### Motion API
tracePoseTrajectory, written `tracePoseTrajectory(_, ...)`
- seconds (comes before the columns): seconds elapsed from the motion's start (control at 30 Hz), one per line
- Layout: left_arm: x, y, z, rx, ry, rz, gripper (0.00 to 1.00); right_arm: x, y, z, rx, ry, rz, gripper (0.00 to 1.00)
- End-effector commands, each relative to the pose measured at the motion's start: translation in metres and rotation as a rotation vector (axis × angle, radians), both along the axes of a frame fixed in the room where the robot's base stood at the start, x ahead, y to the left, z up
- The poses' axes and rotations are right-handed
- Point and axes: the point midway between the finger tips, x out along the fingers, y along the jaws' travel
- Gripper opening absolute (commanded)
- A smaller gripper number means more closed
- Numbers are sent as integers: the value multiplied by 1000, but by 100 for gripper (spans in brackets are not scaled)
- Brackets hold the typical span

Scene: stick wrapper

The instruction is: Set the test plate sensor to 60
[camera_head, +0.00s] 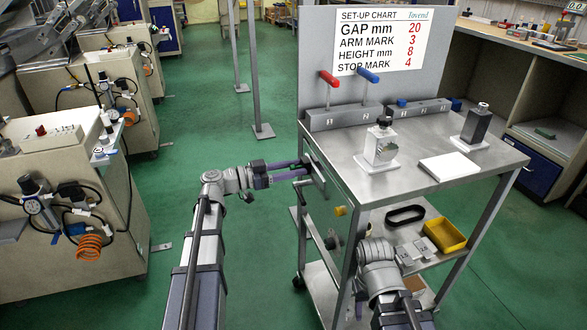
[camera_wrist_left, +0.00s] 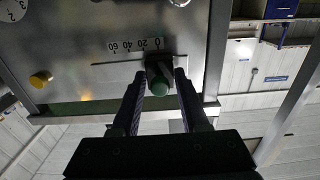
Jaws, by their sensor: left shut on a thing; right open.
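My left gripper (camera_head: 309,172) reaches the left side of the metal cart. In the left wrist view its two fingers (camera_wrist_left: 164,78) are shut on the slider knob (camera_wrist_left: 159,86), dark with a green round end. The knob sits in a slot below a white scale (camera_wrist_left: 136,45) marked 60, 40, 20 and 0. It stands at the 0 end, to the right in that view. The scale is on a grey metal panel (camera_wrist_left: 85,25).
The cart top (camera_head: 400,150) carries a grey block with a black knob (camera_head: 380,147), a darker block (camera_head: 472,125) and a white pad (camera_head: 450,166). Red (camera_head: 329,79) and blue (camera_head: 368,75) levers stand behind. A yellow tray (camera_head: 444,236) is on the shelf. A yellow knob (camera_wrist_left: 41,79) is nearby.

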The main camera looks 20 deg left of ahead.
Motion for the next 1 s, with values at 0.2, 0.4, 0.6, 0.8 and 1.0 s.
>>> tracePoseTrajectory(0.2, 0, 0, 0, 0, 0, 1, 0, 0, 0, 0, 0, 0, 0, 50)
tracePoseTrajectory(0.4, 0, 0, 0, 0, 0, 1, 0, 0, 0, 0, 0, 0, 0, 50)
tracePoseTrajectory(0.6, 0, 0, 0, 0, 0, 1, 0, 0, 0, 0, 0, 0, 0, 50)
tracePoseTrajectory(0.8, 0, 0, 0, 0, 0, 1, 0, 0, 0, 0, 0, 0, 0, 50)
tracePoseTrajectory(1.0, -17, -11, 0, 0, 0, 1, 0, 0, 0, 0, 0, 0, 0, 50)
